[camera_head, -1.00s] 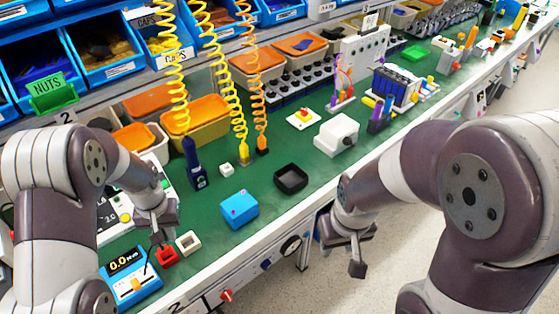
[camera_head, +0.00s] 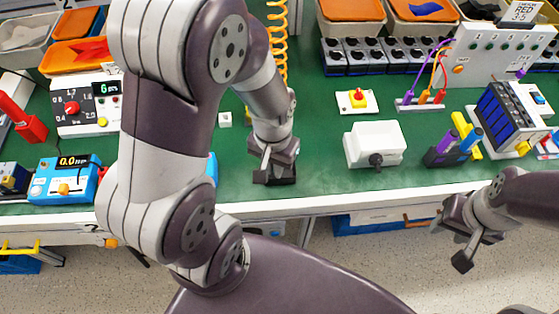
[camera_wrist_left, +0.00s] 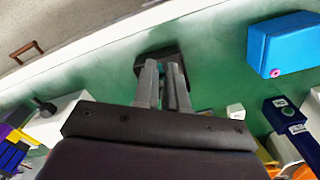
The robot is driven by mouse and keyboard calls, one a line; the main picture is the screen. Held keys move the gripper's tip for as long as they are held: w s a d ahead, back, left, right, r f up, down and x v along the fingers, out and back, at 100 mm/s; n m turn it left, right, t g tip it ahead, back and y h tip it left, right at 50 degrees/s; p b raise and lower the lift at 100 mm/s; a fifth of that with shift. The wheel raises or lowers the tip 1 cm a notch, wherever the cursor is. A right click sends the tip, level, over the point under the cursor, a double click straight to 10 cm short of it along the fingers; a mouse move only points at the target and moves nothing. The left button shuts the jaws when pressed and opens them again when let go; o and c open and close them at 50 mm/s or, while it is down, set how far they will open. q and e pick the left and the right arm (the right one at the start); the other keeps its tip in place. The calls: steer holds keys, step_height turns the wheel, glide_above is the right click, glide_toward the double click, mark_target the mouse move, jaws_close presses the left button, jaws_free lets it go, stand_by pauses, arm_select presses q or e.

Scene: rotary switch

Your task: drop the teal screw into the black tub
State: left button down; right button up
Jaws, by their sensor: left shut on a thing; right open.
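My left gripper (camera_head: 265,165) is shut and hangs over the black tub (camera_head: 285,177), hiding part of it. In the left wrist view the fingers (camera_wrist_left: 163,80) point at the tub (camera_wrist_left: 157,53). Only a small teal sliver, seemingly the screw (camera_wrist_left: 163,86), shows between the fingers; the rest of the screw is hidden. I cannot tell how high the fingertips are above the tub. My right gripper (camera_head: 463,245) is open and empty, in front of the table's front edge.
A blue box (camera_wrist_left: 285,45) stands beside the tub, mostly hidden by my left arm in the head view. A white box with a black knob (camera_head: 375,143) stands to the right. A small white cube (camera_head: 225,119) lies behind-left. Green mat between tub and white box is clear.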

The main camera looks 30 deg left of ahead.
arm_select(q)
steer(key=w+f, duration=0.1)
steer(key=w+a+f, duration=0.1)
steer(key=w, duration=0.1)
steer(key=w+f, duration=0.1)
steer(key=w, duration=0.1)
steer(key=shift+w+a+f, duration=0.1)
steer(key=shift+w+a, duration=0.1)
steer(key=f, duration=0.3)
steer(key=shift+s+a+f+b, duration=0.15)
steer(key=shift+s+f+b, duration=0.1)
steer(key=shift+f+b, duration=0.1)
steer(key=shift+w, duration=0.2)
steer(key=shift+s+f, duration=0.15)
steer(key=shift+f, duration=0.15)
steer(key=c, duration=1.2)
jaws_free()
arm_select(e)
steer(key=shift+w+d+f, duration=0.2)
steer(key=shift+w+f, duration=0.2)
steer(key=shift+f, duration=0.35)
arm_select(q)
steer(key=shift+r, duration=0.1)
